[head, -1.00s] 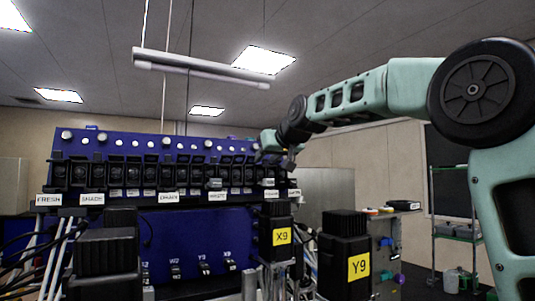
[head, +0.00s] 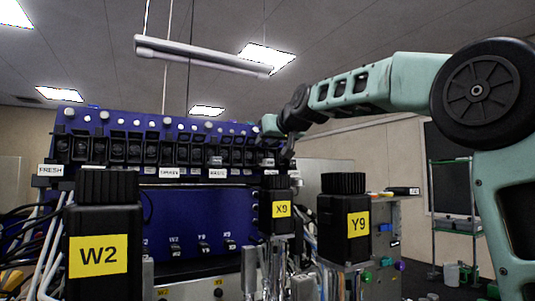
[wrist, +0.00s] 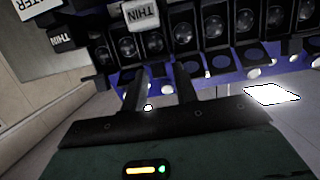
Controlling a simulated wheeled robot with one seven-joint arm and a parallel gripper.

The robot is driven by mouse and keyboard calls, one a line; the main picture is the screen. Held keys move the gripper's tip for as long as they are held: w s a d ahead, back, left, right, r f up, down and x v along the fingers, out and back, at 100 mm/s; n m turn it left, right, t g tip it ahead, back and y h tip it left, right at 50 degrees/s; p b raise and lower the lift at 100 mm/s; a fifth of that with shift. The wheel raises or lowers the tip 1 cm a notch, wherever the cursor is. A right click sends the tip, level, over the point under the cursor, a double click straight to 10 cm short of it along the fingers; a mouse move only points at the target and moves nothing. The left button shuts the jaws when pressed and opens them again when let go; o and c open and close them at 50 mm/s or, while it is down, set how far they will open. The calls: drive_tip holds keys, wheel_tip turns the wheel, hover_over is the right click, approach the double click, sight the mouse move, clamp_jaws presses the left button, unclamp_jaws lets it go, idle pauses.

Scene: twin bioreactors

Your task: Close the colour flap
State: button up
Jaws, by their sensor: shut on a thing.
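The blue unit (head: 200,197) carries a long row of black ports with white-labelled tabs below them and pale knobs along the top. I cannot read which tab is the colour flap. My gripper (head: 287,152) is at the right end of this row, against the unit's upper edge. In the wrist view, both dark fingers of my gripper (wrist: 160,88) reach towards the unit's edge, slightly apart. They are shut on a small part, which seems to be a flap but is mostly hidden. Upside-down tabs read THIN (wrist: 141,15) and WATER (wrist: 36,6).
Black-capped boxes labelled W2 (head: 98,255), X9 (head: 281,210) and Y9 (head: 358,225) stand in front of the unit. Cables hang at the left. A shelf rack (head: 455,215) stands at the right. A lamp tube (head: 200,55) hangs above.

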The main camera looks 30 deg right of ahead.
drive_tip(key=shift+f+t+b, duration=0.4)
drive_tip(key=shift+f+b, duration=0.05)
drive_tip(key=shift+b, duration=0.7)
drive_tip(key=shift+s+r+b, duration=0.1)
drive_tip(key=shift+r+b, duration=0.15)
drive_tip(key=shift+b, duration=0.35)
drive_tip(key=o, duration=0.7)
drive_tip(key=shift+c, duration=0.2)
drive_tip(key=shift+s, duration=0.1)
drive_tip(key=shift+s, duration=0.25)
drive_tip(key=s+r+b, duration=0.2)
drive_tip(key=s+b, duration=0.5)
drive_tip(key=s, duration=0.9)
drive_tip(key=shift+s+r, duration=0.2)
drive_tip(key=shift+s, duration=0.1)
drive_tip(key=shift+c, duration=0.3)
